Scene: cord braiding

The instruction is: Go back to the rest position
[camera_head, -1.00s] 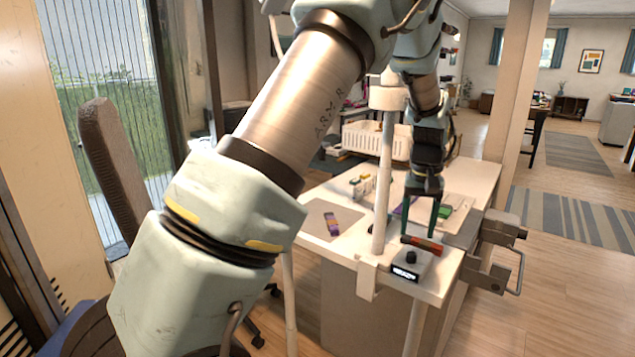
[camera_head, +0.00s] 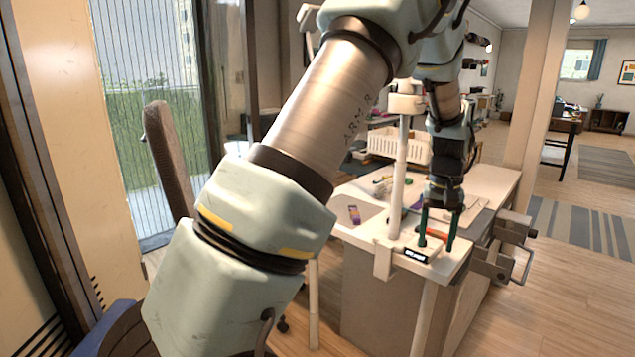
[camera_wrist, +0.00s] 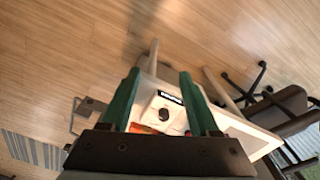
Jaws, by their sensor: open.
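My gripper (camera_head: 437,242) is open, its two green fingers pointing down over the near end of the white table (camera_head: 349,239). In the wrist view, the open fingers of my gripper (camera_wrist: 155,97) frame a small box with a dark knob and lit display (camera_wrist: 163,115) below. The same box (camera_head: 414,256) shows in the head view at the table's near edge. A red thing lies behind the fingers in the head view, partly hidden. Nothing shows between the fingertips.
A white post (camera_head: 398,180) stands at the table's near side, close to my arm. A metal vise (camera_head: 512,225) juts from the right edge. A white basket (camera_head: 396,146) stands behind. A dark chair (camera_wrist: 288,108) is beside the table. Wood floor lies open at right.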

